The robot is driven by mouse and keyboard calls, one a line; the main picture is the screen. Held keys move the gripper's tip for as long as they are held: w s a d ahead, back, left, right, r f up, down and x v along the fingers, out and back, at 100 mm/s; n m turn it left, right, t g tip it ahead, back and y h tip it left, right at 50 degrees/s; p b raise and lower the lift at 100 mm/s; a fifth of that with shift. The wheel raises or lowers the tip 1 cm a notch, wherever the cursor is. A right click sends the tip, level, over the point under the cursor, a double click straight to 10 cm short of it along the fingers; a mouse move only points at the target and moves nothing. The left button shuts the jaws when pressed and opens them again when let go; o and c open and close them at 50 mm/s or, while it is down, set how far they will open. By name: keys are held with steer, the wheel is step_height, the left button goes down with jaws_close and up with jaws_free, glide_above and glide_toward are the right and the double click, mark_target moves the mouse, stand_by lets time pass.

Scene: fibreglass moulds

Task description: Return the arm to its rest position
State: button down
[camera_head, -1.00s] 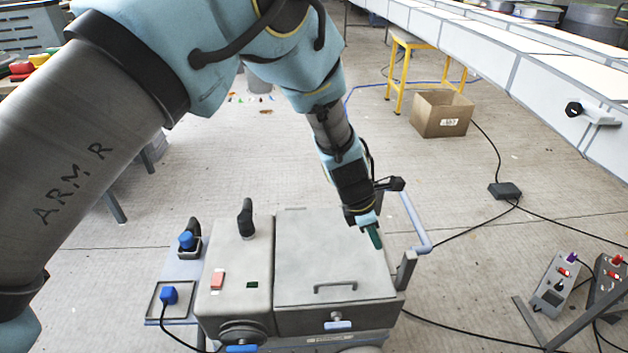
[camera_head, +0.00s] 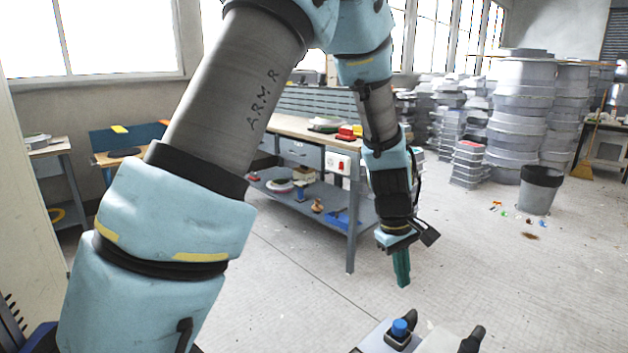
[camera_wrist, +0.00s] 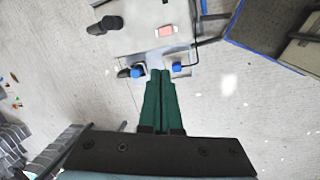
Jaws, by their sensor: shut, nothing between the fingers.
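My gripper (camera_head: 402,268) hangs pointing down at the end of my arm, right of centre in the head view. Its green fingers are together with nothing between them. In the head view only a corner of that machine (camera_head: 432,340) shows at the bottom edge, below and right of the gripper. The gripper touches nothing that I can see.
A workbench (camera_head: 345,141) with a lower shelf stands behind the gripper. Small scraps lie near the bin. The floor between is clear.

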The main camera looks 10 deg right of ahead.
steer(key=w+a+r+m+t, duration=0.1)
steer(key=w+a+r, duration=0.15)
steer(key=a, duration=0.65)
steer(key=w+a+r+m, duration=0.1)
steer(key=w+a+r, duration=0.15)
steer(key=a, duration=0.65)
steer(key=s+a+r+m+y, duration=0.1)
steer(key=s+a, duration=0.1)
steer(key=a, duration=0.6)
steer(key=s+a+y, duration=0.1)
steer(key=a, duration=0.8)
steer(key=shift+s+r+m+t, duration=0.35)
steer(key=shift+m+t, duration=0.05)
